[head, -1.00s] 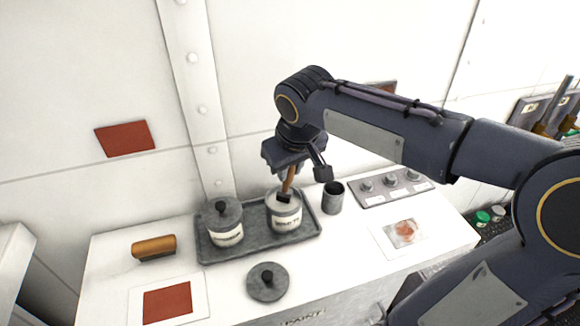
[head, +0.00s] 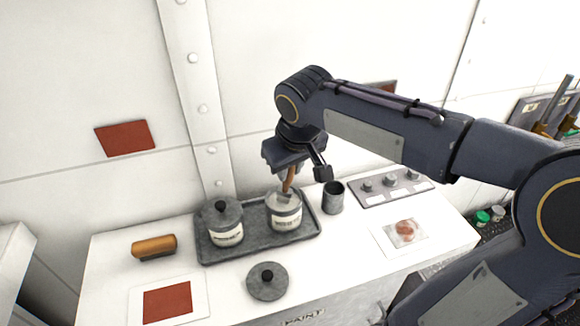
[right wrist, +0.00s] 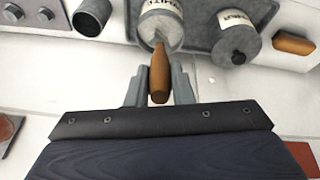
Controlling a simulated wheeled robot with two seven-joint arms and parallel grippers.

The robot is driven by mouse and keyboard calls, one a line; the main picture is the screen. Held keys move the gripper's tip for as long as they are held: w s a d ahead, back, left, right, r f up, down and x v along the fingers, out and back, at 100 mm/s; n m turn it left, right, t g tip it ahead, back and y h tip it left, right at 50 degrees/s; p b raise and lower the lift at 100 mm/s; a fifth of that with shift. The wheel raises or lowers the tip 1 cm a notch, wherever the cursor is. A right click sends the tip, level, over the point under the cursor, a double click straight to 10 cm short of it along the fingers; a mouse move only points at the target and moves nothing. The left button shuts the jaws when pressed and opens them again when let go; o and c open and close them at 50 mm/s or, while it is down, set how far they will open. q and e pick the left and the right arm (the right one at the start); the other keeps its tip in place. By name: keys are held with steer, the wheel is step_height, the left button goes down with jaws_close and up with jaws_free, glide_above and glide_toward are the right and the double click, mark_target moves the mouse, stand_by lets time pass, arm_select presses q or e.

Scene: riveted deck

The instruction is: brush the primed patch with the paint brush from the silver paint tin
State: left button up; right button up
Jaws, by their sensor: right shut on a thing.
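My right gripper (head: 290,172) is shut on the wooden handle of the paint brush (head: 289,182), which points down into the open right-hand tin (head: 284,218). The bristles are hidden inside that tin. In the right wrist view the handle (right wrist: 159,75) sits between the fingers, and this tin's label (right wrist: 161,6) is partly cut off and seems to read WHITE. The left-hand tin (head: 225,228) has its knobbed lid on; its label is too small to read surely. A red-brown patch (head: 125,138) is on the wall at left. My left gripper is out of view.
Both tins stand on a grey tray (head: 207,254). A loose lid (head: 267,284), a wooden-backed block (head: 154,246), a red-patched card (head: 167,301), a dark cup (head: 333,198), a knob panel (head: 390,187) and a smeared card (head: 404,232) lie around it. Another wall patch (head: 388,86) is partly behind my arm.

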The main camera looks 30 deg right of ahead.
steer(key=shift+r+p, duration=2.95)
steer(key=shift+r, duration=0.55)
steer(key=shift+f, duration=0.1)
